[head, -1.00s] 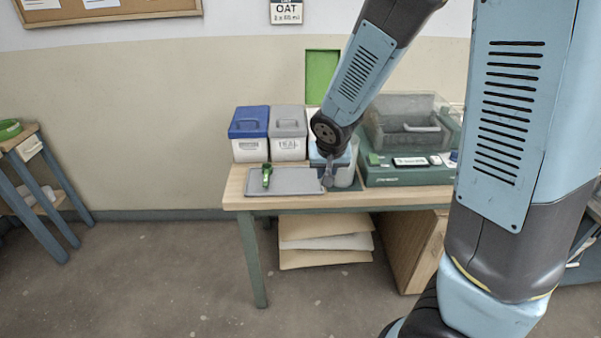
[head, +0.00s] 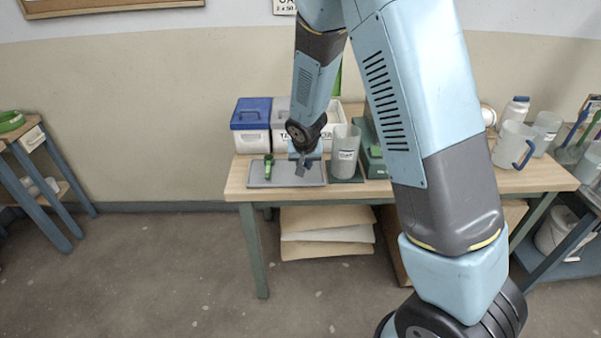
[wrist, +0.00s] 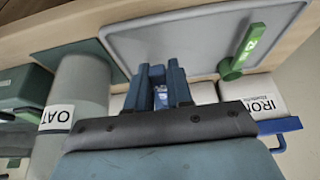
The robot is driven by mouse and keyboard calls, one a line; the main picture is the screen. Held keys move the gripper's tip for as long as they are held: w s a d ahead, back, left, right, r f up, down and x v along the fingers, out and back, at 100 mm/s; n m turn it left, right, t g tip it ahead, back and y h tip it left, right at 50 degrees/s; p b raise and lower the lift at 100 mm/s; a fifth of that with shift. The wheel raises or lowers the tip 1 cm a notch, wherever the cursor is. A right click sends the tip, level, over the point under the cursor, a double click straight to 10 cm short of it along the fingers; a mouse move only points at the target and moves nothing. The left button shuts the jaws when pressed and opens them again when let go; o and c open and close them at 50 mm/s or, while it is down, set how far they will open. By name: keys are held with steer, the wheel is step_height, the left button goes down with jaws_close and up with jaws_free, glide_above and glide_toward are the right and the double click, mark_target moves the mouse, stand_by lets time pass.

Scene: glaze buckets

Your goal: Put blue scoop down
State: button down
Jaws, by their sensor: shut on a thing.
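My gripper (head: 302,168) is above the right half of a grey tray (head: 316,180) on the wooden table, pointing down. In the wrist view my gripper (wrist: 160,72) has its two fingers near the tray's (wrist: 165,35) edge. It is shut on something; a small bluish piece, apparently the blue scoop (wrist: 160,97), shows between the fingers. The rest of the scoop is hidden, and I cannot tell whether it touches the tray. A green scoop (head: 268,166) lies at the tray's left; it also shows in the wrist view (wrist: 243,50).
A blue-lidded white bucket (head: 250,140) stands behind the tray. A translucent container (head: 345,155) on a green mat stands close at the right. A white jug (head: 510,148) is farther right. The tray's middle is clear between the green scoop and my gripper.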

mark_target(303, 181)
steer(key=shift+w+a+f, duration=0.2)
steer(key=shift+w+f, duration=0.15)
steer(key=shift+f, duration=1.65)
steer(key=c, duration=1)
jaws_free()
steer(key=shift+r, duration=0.1)
